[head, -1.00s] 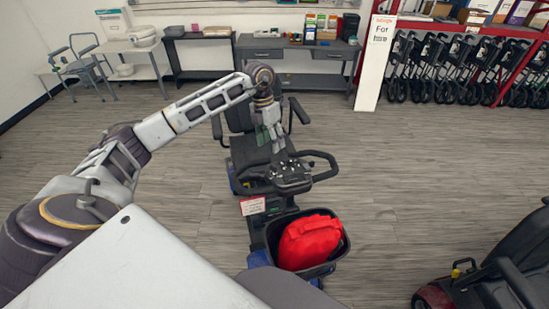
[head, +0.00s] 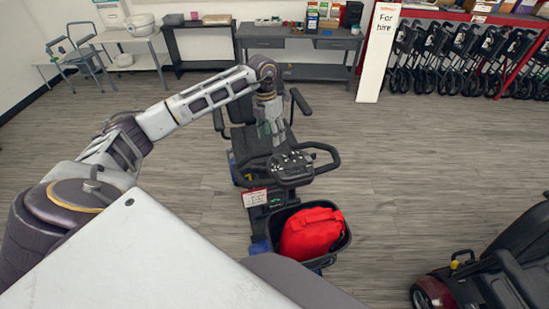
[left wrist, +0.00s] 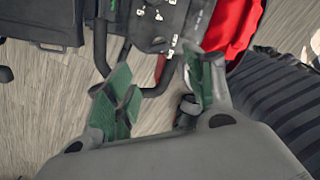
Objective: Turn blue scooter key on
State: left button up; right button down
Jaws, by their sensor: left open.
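The blue scooter (head: 258,246) stands in front of me, its black seat facing me and its handlebar console (head: 291,167) in the middle of the head view. The console also shows at the top of the left wrist view (left wrist: 152,22). The key itself is too small to make out. My left gripper (head: 273,138) hangs down over the seat side of the console. My right gripper is not in view.
A black front basket holds a red bag (head: 312,233). A red scooter (head: 490,270) stands at the lower right. A grey desk (head: 300,42), a "For hire" sign (head: 379,50) and folded walkers (head: 460,60) line the back. Floor between is clear.

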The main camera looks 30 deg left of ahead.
aim_at(275, 158)
pick_arm(q)
jog(key=f, duration=0.3)
jog(key=d+f+p, duration=0.1)
jog(key=f, duration=0.2)
jog(key=f+p, duration=0.1)
jog(key=f, duration=0.2)
jog(key=shift+s+d+f, duration=0.15)
jog(key=shift+f, duration=0.2)
jog(key=shift+d+f, duration=0.1)
jog(key=shift+f, duration=0.8)
jog(key=c, duration=0.9)
jog(key=shift+c, duration=0.6)
